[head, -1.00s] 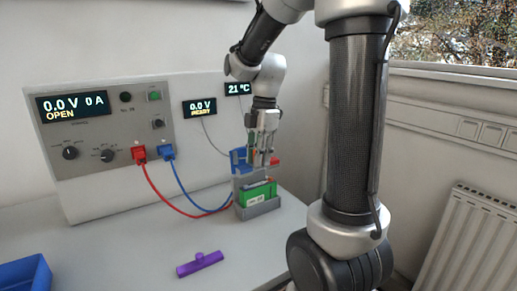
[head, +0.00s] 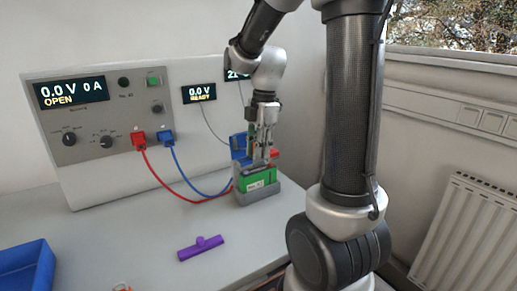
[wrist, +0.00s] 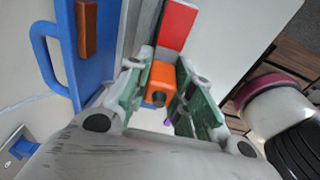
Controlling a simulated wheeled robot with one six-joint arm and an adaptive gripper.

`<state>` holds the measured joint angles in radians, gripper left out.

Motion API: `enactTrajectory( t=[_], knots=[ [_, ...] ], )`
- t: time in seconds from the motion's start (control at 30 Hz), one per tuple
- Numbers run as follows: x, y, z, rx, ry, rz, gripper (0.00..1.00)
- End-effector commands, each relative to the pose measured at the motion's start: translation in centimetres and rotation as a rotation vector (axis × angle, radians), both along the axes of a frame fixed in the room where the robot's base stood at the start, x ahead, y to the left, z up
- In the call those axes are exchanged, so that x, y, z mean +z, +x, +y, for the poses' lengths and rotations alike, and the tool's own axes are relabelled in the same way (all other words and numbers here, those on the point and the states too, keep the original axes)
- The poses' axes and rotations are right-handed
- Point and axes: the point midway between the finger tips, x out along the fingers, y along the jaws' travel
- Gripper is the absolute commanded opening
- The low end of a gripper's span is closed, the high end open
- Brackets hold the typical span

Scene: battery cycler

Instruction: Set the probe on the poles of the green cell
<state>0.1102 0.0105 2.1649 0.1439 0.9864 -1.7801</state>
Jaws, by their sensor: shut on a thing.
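The green cell (head: 258,181) sits upright in a grey holder (head: 259,197) on the bench in the head view. My gripper (head: 261,152) points down just above it. In the wrist view the green-padded fingers (wrist: 160,95) are shut on an orange block (wrist: 162,76) with a dark round end, which looks like the probe. A blue clamp part (head: 239,146) stands left of the gripper and a red part (head: 274,154) right of it. They also show in the wrist view as blue (wrist: 88,45) and red (wrist: 178,22). The poles and any probe contact are hidden.
The cycler panel (head: 100,115) stands behind, with red and blue leads running to the holder. A small display (head: 199,93) reads 0.0 V READY. A purple tool (head: 200,248) lies in front, a blue bin (head: 27,268) at left.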

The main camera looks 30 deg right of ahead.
Motion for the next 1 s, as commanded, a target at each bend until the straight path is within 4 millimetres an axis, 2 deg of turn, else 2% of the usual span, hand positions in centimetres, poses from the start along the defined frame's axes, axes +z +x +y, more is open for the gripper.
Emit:
enactTrajectory(
  t=[1.0],
  knots=[
    [-0.75, 0.02, 0.00, 0.000, 0.000, 0.000, 0.00]
  ],
)
